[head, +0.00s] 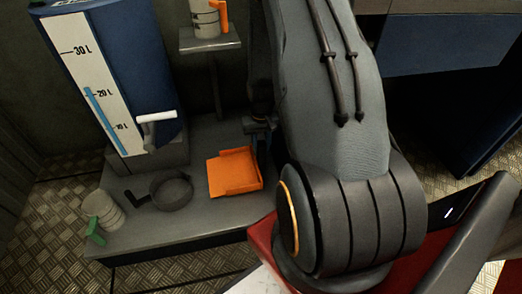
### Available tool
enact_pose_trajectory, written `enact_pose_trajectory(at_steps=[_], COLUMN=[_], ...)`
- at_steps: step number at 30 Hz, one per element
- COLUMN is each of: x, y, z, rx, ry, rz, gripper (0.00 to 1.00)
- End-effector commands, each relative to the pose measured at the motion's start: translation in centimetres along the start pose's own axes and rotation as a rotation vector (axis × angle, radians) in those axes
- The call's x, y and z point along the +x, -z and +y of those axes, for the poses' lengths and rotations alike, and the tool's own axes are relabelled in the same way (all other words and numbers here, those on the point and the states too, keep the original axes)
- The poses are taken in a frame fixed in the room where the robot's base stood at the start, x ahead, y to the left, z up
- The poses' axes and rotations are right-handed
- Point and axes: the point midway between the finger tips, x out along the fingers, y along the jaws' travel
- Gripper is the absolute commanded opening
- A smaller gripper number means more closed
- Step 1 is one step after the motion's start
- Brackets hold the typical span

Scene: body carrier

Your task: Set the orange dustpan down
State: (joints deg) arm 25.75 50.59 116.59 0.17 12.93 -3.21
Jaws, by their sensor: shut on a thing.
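The orange dustpan (232,174) is in the middle of the head view, over the right part of the low grey platform (215,215). Its flat pan with raised edges faces up and towards the left. My gripper (258,132) is at the dustpan's upper right corner, shut on it. The fingers are small, dark and partly hidden behind my arm, and the dustpan's handle is hard to make out. I cannot tell whether the dustpan touches the platform or hangs just above it.
A dark round pan (171,191) sits left of the dustpan. A ribbed cup with a green handle (103,212) stands at the platform's left end. A blue tank with a litre scale (118,70) rises behind. A small shelf (209,42) holds a cup with an orange handle (206,17).

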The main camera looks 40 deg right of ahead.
Motion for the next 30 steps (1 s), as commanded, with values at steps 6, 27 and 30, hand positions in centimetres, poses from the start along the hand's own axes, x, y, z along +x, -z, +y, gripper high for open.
enact_pose_trajectory(at_steps=[6,27,30], x=[0.8,0.7,-0.4], y=[0.1,0.1,0.1], z=[0.0,0.0,0.0], rx=[0.000,0.000,0.000], ry=[0.000,0.000,0.000], rz=[0.003,0.002,0.002], gripper=[0.00,0.45,0.45])
